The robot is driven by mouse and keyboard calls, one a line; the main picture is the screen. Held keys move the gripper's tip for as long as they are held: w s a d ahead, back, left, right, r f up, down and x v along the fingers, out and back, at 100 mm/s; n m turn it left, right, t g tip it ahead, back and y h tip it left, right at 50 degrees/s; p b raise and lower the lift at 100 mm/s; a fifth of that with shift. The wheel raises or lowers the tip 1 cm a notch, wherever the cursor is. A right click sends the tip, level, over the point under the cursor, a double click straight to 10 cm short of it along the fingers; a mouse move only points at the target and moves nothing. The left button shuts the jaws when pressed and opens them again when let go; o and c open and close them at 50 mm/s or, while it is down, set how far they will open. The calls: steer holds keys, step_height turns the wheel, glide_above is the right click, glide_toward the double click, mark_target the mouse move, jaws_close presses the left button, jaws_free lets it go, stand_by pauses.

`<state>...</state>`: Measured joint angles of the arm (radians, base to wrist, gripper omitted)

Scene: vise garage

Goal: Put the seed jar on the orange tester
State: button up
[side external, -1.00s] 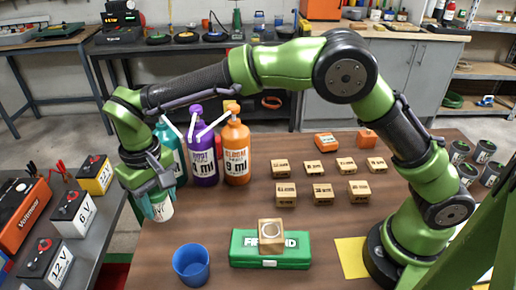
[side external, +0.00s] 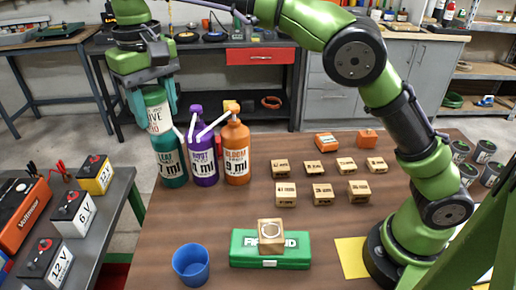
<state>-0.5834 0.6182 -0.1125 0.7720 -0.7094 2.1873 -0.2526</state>
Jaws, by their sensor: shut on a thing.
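The seed jar (side external: 160,118), as I take it, is a small jar with a teal-green top and a white label whose text is partly hidden. My gripper (side external: 154,106) points down at upper left, its fingers shut on the jar's two sides. In the picture the jar overlaps the top of the teal bottle (side external: 170,162); I cannot tell whether they touch. Which thing is the orange tester is not certain. The orange voltmeter (side external: 22,212) lies on the left bench, and two small orange devices (side external: 326,141) (side external: 367,138) stand at the back of the wooden table.
A purple bottle (side external: 203,155) and an orange bottle (side external: 236,155) with angled white tubes stand beside the teal one. A blue cup (side external: 191,264) and a green case (side external: 246,248) bearing a wooden block (side external: 271,235) are in front. Several wooden blocks, dark cans and batteries stand around.

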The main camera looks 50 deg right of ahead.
steer(key=s+d+r+m, duration=0.15)
steer(key=d+m, duration=0.25)
steer(key=d, duration=0.9)
steer(key=s+d+r+m, duration=0.1)
steer(key=s+d+m, duration=0.15)
steer(key=d, duration=1.05)
steer(key=s+d+f+m, duration=0.2)
steer(key=s+d+m, duration=0.3)
steer(key=s+d, duration=0.35)
steer(key=s+d+f+m, duration=0.2)
steer(key=s+d+m, duration=0.2)
steer(key=s+d, duration=0.4)
glide_above(327, 138)
step_height(327, 138, down, 20)
steer(key=shift+f, duration=1.75)
steer(key=shift+f, duration=0.15)
